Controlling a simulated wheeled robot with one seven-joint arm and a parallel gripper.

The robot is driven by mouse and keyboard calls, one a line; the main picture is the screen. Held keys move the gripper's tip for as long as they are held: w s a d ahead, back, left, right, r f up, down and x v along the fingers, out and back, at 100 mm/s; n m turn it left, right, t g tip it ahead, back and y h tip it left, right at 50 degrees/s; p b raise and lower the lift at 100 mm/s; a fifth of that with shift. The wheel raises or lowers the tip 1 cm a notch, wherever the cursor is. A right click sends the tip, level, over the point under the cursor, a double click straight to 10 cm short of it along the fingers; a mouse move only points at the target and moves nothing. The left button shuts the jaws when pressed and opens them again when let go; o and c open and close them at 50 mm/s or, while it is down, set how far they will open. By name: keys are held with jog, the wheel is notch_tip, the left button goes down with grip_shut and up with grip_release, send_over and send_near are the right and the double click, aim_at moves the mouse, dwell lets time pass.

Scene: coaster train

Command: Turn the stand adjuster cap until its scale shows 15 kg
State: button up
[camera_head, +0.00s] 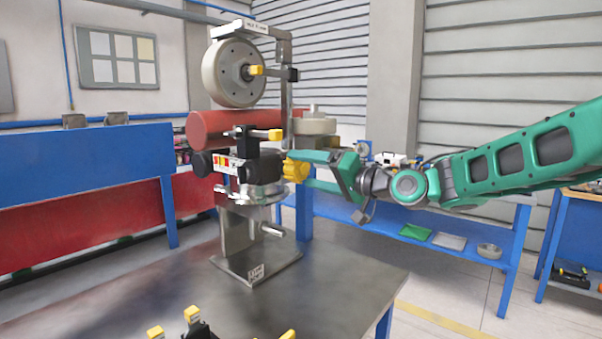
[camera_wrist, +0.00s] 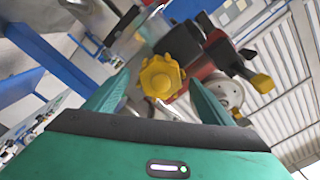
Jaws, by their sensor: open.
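The stand adjuster cap is likely the yellow lobed knob (camera_head: 296,171) on the right side of the black and grey stand head (camera_head: 258,166). In the wrist view the yellow knob (camera_wrist: 161,77) faces the camera. My green gripper (camera_head: 302,169) reaches in from the right and is open, one finger above the knob and one below. In the wrist view the fingers of my gripper (camera_wrist: 160,88) stand either side of the knob, with visible gaps. A label plate (camera_head: 222,163) with red and yellow marks is on the head's left; its scale is too small to read.
The stand's steel base (camera_head: 256,262) rests on a dark metal table (camera_head: 340,286). A yellow-tipped lever (camera_head: 268,134) and a large grey wheel (camera_head: 233,73) are above the knob. A red cylinder (camera_head: 206,128) lies behind. Yellow-tipped parts (camera_head: 192,315) stand at the table's front.

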aim_at(303, 169)
jog(key=shift+x, duration=1.65)
jog(key=c, duration=1)
jog(key=shift+d+f, duration=0.1)
jog(key=shift+d, duration=0.15)
jog(key=shift+c, duration=0.2)
jog(key=shift+a, duration=0.1)
